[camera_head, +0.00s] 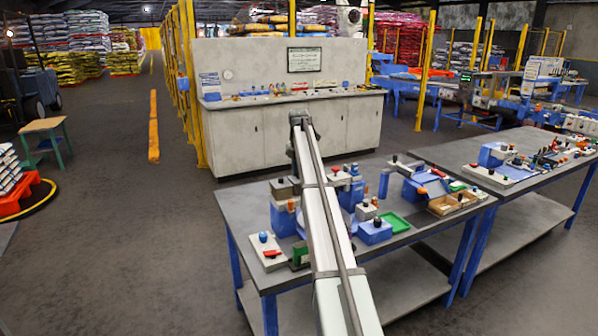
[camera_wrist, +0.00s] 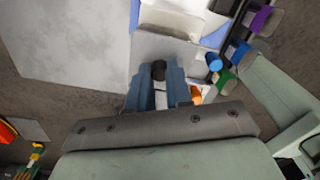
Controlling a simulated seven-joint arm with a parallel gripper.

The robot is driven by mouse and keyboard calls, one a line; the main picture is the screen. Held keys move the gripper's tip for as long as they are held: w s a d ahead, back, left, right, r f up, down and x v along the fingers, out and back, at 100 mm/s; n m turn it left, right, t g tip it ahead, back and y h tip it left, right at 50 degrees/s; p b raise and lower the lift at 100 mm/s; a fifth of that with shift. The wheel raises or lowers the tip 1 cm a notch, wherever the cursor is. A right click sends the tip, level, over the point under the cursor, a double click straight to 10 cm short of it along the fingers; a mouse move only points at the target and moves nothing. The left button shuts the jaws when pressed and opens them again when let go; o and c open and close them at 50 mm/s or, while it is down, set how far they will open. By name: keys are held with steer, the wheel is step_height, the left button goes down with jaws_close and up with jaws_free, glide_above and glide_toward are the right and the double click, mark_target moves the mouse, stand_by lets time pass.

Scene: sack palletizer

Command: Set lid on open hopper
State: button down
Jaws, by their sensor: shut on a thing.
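In the wrist view my gripper (camera_wrist: 158,88) has its two blue-grey fingers closed around a dark round knob (camera_wrist: 158,70). The knob appears to belong to a flat grey lid (camera_wrist: 165,48) just beyond the fingertips. A pale, blue-rimmed box, apparently the open hopper (camera_wrist: 213,39), lies beyond the lid at the top of the view. The lid overlaps its near edge in the picture; I cannot tell whether they touch. In the head view my arm crosses the workbench (camera_head: 237,205), and I cannot make out the gripper there.
Blue boxes (camera_head: 375,233), a green tray (camera_head: 395,222) and a wooden tray (camera_head: 452,203) crowd the bench. In the wrist view, a blue cylinder (camera_wrist: 214,62) and coloured knobs stand right of the lid. A second bench (camera_head: 535,165) stands at right.

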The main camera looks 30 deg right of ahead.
steer(key=shift+f, duration=0.15)
steer(key=c, duration=1)
jaws_free()
steer(key=shift+o, duration=0.2)
steer(key=shift+r, duration=4.05)
steer(key=shift+a, duration=0.1)
